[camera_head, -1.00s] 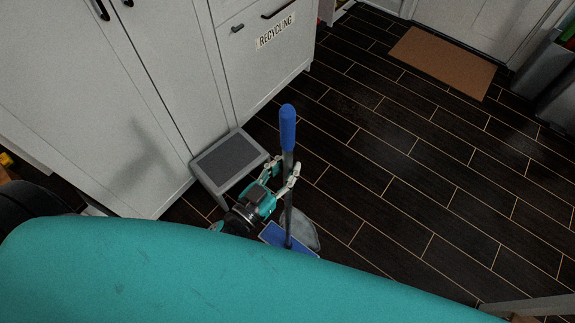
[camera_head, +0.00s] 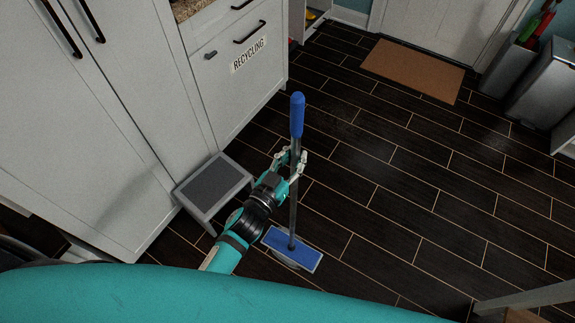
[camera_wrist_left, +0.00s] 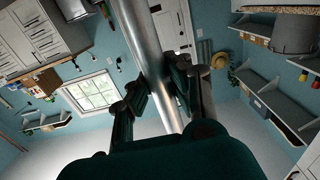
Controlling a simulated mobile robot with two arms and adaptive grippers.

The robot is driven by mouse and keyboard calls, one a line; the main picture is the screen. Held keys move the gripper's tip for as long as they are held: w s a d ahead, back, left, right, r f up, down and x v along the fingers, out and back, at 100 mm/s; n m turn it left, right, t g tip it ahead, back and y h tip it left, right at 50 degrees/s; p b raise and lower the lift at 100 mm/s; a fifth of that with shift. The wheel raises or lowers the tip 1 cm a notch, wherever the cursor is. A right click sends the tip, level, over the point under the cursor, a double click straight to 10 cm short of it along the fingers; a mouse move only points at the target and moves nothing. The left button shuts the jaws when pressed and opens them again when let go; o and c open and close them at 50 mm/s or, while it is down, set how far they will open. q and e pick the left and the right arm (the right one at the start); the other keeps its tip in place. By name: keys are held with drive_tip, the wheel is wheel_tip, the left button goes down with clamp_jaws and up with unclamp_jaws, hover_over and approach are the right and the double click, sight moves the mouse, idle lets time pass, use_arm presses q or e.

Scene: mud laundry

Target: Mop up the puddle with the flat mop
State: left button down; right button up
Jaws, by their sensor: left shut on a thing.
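The flat mop has a blue handle grip (camera_head: 297,115), a grey pole and a flat blue head (camera_head: 308,258) that appears to rest on the dark floor. My left gripper (camera_head: 297,163) is shut on the pole below the blue grip, and the pole stands nearly upright. The left wrist view shows the metal pole (camera_wrist_left: 151,60) between the fingers (camera_wrist_left: 160,95). A pale sliver shows along the near edge of the mop head; I cannot tell whether it is the puddle or the pad. My right gripper is not in view.
A grey step stool (camera_head: 212,187) stands left of the mop, against the white cabinets (camera_head: 110,130). A brown doormat (camera_head: 413,70) lies before the door at the back. Grey bins (camera_head: 541,85) stand at the far right. The floor right of the mop is open.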

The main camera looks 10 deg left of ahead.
use_arm(q)
drive_tip(key=b+x, duration=0.2)
drive_tip(key=x, duration=0.8)
drive_tip(key=shift+p+v, duration=3)
drive_tip(key=shift+v, duration=4.3)
drive_tip(key=p+v, duration=0.2)
drive_tip(key=v, duration=0.4)
drive_tip(key=x, duration=0.6)
drive_tip(key=shift+w+d+r, duration=0.15)
drive_tip(key=shift+w+r, duration=0.1)
drive_tip(key=b+x, duration=0.4)
drive_tip(key=x, duration=0.9)
drive_tip(key=shift+w, duration=0.35)
